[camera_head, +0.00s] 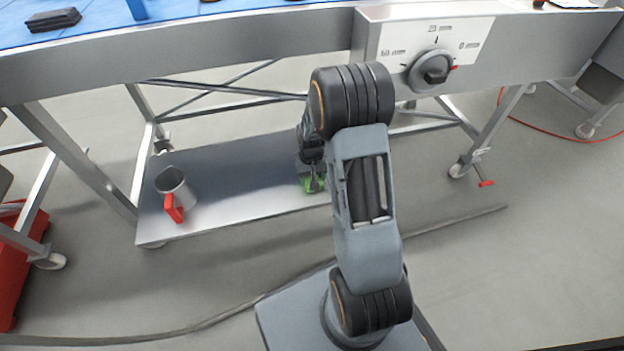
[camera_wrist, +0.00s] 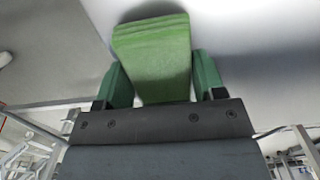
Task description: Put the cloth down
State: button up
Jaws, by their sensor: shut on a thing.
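A folded green cloth (camera_wrist: 153,50) is between the two green fingers of my gripper (camera_wrist: 160,78) in the wrist view. The fingers are shut on its sides, and its far end sticks out past them. Behind it is a smooth grey surface with a dark shadow close to the cloth's far end. In the head view my gripper (camera_head: 312,182) is low, at the right part of the metal lower shelf (camera_head: 235,195) under the table. My arm partly hides it there. I cannot tell whether the cloth touches the shelf.
A metal jug with a red handle (camera_head: 173,190) stands on the shelf's left part. The shelf between jug and gripper is bare. The table's steel front edge (camera_head: 200,52) with a dial (camera_head: 433,70) is above. A red cart (camera_head: 22,260) stands at left. A cable (camera_head: 200,325) crosses the floor.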

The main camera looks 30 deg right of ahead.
jog(key=shift+f, duration=0.1)
jog(key=shift+f, duration=0.1)
jog(key=shift+f, duration=0.15)
jog(key=o, duration=1)
